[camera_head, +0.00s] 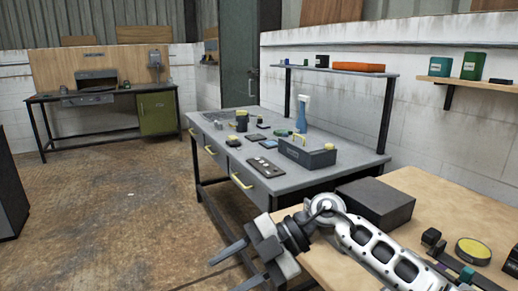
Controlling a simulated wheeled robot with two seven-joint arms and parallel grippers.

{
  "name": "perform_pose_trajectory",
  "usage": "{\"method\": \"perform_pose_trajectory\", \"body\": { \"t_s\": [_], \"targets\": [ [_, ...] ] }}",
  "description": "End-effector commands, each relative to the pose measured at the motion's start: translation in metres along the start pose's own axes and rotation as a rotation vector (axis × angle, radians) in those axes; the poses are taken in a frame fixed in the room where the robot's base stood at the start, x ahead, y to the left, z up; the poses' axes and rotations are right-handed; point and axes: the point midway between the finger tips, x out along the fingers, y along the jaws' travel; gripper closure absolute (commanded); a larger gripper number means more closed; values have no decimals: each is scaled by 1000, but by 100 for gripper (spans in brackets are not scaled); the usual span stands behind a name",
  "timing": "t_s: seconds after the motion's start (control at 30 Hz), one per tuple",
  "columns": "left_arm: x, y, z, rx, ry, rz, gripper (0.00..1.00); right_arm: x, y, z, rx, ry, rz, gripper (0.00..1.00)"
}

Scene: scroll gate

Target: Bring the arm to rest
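My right arm reaches in from the lower right, over the near edge of a wooden-topped bench. My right gripper (222,274) points to the lower left, with its two fingers spread apart and nothing between them. It hangs over the brown floor, in front of the grey workbench (290,183), and appears to touch nothing. My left gripper is not in view.
A dark box (376,202), a yellow-topped round tin (473,251) and small dark items stand on the wooden bench (440,190) near my arm. The grey workbench holds a toolbox (307,153), a spray bottle (302,114) and several small parts. Open floor (110,220) lies left.

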Motion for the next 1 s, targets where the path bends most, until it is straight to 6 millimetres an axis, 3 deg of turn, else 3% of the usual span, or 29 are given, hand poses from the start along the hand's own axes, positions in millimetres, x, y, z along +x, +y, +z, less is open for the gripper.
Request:
{"method": "perform_pose_trajectory", "body": {
  "t_s": [0.03,0.07,0.17,0.27,0.37,0.47,0.53,0.63,0.7,0.8,0.9,1.0],
  "targets": [
    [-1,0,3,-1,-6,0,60,18,-2,-14,-1,116,146,56],
    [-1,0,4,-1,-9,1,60,22,1,-21,-1,169,242,56],
    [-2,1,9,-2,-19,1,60,20,8,-34,44,279,573,56],
    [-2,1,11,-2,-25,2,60,3,5,-25,158,291,896,56],
    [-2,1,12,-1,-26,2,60,-21,-19,3,336,208,1178,56],
    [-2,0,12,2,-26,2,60,-39,-67,39,565,49,1384,56],
    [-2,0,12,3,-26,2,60,-46,-115,63,749,-93,1470,56],
    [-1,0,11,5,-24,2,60,-45,-186,82,992,-288,1500,56],
    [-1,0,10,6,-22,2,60,-40,-232,87,1140,-402,1478,56],
    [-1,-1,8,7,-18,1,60,-31,-285,84,1302,-521,1417,56],
    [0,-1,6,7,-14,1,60,-23,-319,78,1406,-593,1358,56],
    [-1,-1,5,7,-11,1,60,-20,-335,73,1456,-626,1324,56]
  ]
}}
